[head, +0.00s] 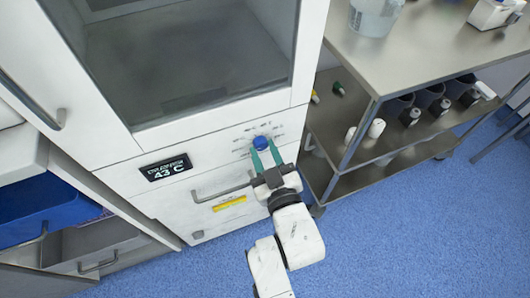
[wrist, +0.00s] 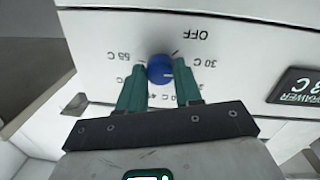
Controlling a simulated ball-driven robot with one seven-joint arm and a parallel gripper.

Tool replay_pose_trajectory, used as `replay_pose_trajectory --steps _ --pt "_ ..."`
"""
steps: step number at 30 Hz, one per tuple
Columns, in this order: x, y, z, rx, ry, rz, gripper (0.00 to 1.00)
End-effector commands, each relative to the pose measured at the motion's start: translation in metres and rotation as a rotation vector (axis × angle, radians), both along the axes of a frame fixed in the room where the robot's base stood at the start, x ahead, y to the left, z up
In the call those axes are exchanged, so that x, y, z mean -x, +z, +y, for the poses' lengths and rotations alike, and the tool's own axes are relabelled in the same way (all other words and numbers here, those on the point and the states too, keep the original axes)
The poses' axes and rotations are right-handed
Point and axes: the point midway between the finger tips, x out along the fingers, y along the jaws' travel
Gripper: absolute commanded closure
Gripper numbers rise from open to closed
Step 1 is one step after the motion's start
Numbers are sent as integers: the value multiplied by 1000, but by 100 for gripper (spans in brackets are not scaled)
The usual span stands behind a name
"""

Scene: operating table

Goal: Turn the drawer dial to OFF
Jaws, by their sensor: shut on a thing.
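The blue drawer dial (head: 261,142) sits on the white cabinet panel, below the glass door. In the wrist view the dial (wrist: 159,66) is ringed by printed labels that appear upside down. The OFF label (wrist: 194,34) is at upper right, the 30 C label (wrist: 206,58) at right and the 55 C label (wrist: 130,54) at left. A small pale mark shows on the dial's right side, toward the 30 C side rather than OFF. My gripper (wrist: 160,76) has its green fingers on either side of the dial, shut on it. The fingers hide some lower labels.
A display reading 43 C (head: 166,168) is left of the dial. A drawer handle (head: 222,189) and a yellow label (head: 229,203) lie below. A metal trolley (head: 345,75) with bottles stands close at right. Blue floor is clear at lower right.

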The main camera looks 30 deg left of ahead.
Motion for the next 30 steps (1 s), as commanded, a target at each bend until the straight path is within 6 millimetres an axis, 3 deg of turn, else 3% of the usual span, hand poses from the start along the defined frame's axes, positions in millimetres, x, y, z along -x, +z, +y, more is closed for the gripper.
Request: replay_pose_trajectory --steps 18,30 --pt "0 -3 -1 373 3 -424 96" --pt "-1 -4 -2 519 2 -596 96"
